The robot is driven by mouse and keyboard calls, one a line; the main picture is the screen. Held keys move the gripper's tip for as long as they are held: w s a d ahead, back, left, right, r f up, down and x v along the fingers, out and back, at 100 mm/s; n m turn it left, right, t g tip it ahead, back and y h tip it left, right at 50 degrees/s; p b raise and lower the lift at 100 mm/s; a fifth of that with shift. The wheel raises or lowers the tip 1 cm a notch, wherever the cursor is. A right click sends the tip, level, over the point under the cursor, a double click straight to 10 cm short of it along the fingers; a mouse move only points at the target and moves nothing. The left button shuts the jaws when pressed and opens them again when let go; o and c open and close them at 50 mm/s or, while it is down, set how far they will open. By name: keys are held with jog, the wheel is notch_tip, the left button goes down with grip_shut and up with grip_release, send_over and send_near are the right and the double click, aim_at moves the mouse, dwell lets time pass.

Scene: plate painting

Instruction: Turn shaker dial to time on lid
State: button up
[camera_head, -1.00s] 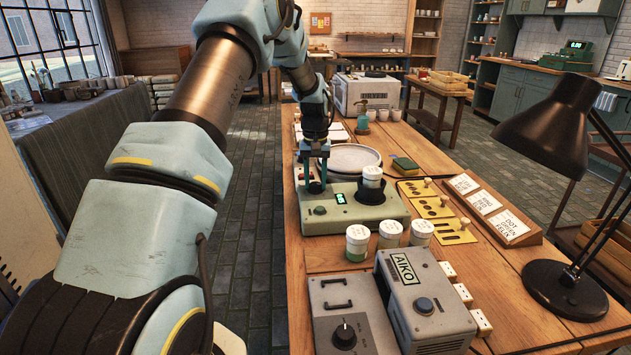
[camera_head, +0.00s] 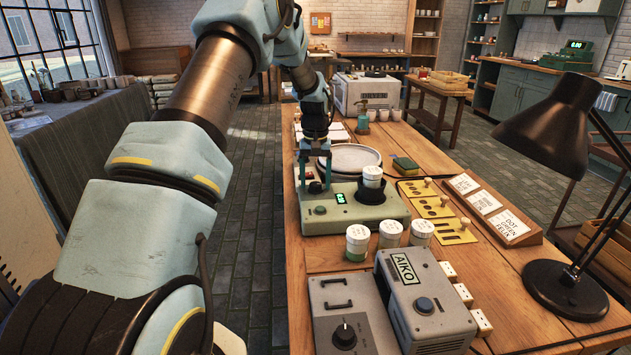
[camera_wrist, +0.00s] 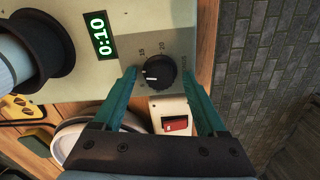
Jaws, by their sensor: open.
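The shaker (camera_head: 352,212) is a grey-green box on the table with a jar (camera_head: 372,178) in its dark holder; the writing on the lid is too small to read. In the head view my gripper (camera_head: 315,187) is at the shaker's left end.
A red switch (camera_wrist: 176,124) lies beyond the dial. Several lidded jars (camera_head: 389,234) stand in front of the shaker, behind a grey machine marked AIKO (camera_head: 425,300). A round plate (camera_head: 352,157) is behind the shaker. A black lamp (camera_head: 550,130) stands at right.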

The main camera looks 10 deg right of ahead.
aim_at(315, 184)
notch_tip(315, 184, up, 11)
jog(key=b, duration=0.1)
jog(key=shift+f+b, duration=0.15)
jog(key=shift+b, duration=0.2)
jog(key=shift+a, duration=0.1)
jog(key=s+a+f+n+t+p, duration=0.1)
jog(key=s+a+f+n, duration=0.1)
jog(key=s+a, duration=2.2)
jog(key=shift+s+a+t, duration=0.3)
jog(key=shift+s+a, duration=0.05)
jog(key=shift+s, duration=0.75)
jog(key=shift+f, duration=0.1)
jog(key=shift+c, duration=0.3)
